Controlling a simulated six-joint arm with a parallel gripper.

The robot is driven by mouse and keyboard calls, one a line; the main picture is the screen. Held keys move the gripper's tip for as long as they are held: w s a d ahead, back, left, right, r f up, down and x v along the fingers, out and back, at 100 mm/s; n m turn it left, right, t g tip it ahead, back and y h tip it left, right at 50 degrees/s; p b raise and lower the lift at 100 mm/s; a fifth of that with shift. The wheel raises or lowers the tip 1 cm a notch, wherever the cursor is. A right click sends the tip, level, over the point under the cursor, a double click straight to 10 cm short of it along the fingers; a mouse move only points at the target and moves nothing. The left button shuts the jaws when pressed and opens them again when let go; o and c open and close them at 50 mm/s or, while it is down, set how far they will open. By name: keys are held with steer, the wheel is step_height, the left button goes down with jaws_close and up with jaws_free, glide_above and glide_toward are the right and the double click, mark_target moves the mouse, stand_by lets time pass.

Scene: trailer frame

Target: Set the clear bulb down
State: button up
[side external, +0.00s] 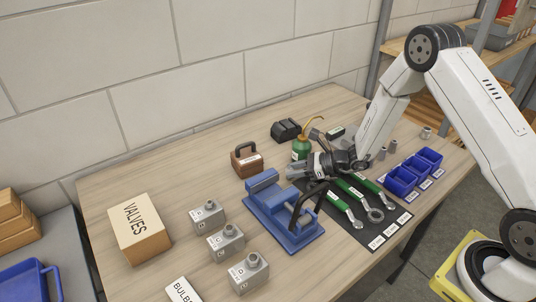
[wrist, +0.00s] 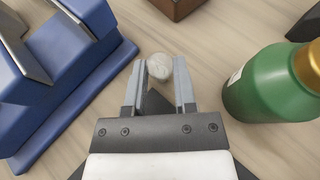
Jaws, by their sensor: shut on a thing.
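My gripper (wrist: 161,78) is shut on the clear bulb (wrist: 159,66). The bulb's rounded, pale glassy end shows between the two grey fingertips in the wrist view, with bare wood grain around it. I cannot tell how high the bulb is above the wood. In the side external view my gripper (side external: 298,174) is low over the workbench (side external: 150,188), between the blue vise and the green oil can. The bulb cannot be made out there.
The blue vise (side external: 285,212) is close on one side and the green oil can (side external: 300,149) on the other; the can also shows at right in the wrist view (wrist: 268,88). A brown weight-like block (side external: 246,163) stands behind. Wrenches lie on a dark mat (side external: 376,240). Blue bins (side external: 402,181) stand right.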

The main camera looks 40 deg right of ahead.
steer(key=shift+f, duration=0.2)
steer(key=o, duration=0.9)
steer(key=shift+r, duration=0.15)
steer(key=v, duration=1.2)
steer(key=shift+s, duration=0.1)
